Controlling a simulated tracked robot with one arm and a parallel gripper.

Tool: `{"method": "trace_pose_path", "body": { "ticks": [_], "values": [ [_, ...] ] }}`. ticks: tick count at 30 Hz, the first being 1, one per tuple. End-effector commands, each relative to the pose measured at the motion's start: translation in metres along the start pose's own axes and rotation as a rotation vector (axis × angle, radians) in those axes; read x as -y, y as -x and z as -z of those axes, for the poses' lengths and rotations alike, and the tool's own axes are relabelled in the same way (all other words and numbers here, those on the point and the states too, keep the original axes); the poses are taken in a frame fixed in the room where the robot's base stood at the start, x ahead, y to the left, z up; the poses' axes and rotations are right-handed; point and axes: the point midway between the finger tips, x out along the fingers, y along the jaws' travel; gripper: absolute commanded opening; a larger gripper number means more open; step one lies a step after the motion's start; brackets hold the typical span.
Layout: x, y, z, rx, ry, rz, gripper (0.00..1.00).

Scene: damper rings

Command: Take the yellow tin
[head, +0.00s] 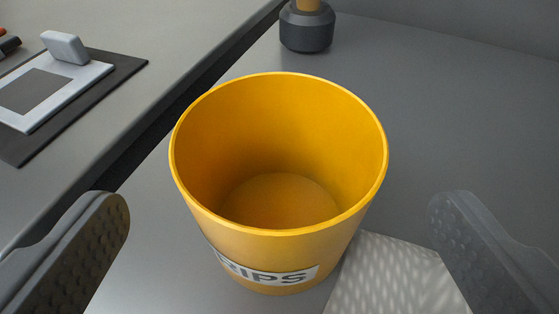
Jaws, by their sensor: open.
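The yellow tin (275,255) stands upright in the middle of the head view. It is open at the top, and its inside looks empty down to the round floor. A pale label on its front shows the letters "RIPS"; the start of the word is cut off or hidden. My gripper (280,225) is open, with one grey finger low at the left and one low at the right. The tin is between and a little beyond the fingertips in the picture. Neither finger appears to touch it.
A light patterned piece (395,280) lies by the tin's lower right. A dark grey round object (306,30) with a wooden-coloured top stands behind. A dark board (120,75) with a white-framed plate (85,85) lies at left, across a dark gap. Grey surface at right is clear.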

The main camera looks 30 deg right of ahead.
Motion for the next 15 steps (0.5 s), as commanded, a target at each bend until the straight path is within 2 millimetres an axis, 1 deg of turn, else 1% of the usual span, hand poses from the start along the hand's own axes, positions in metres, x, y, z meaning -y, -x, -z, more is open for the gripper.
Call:
{"method": "trace_pose_path", "body": {
  "ticks": [1,8,11,15],
  "values": [
    [0.000,-0.006,-0.001,0.000,0.000,0.000,0.96],
    [0.000,-0.016,-0.001,-0.001,0.000,-0.001,0.96],
    [0.000,-0.025,-0.004,-0.001,0.000,0.000,0.96],
    [0.000,-0.044,-0.007,-0.001,0.001,0.000,0.96]
  ]
}}
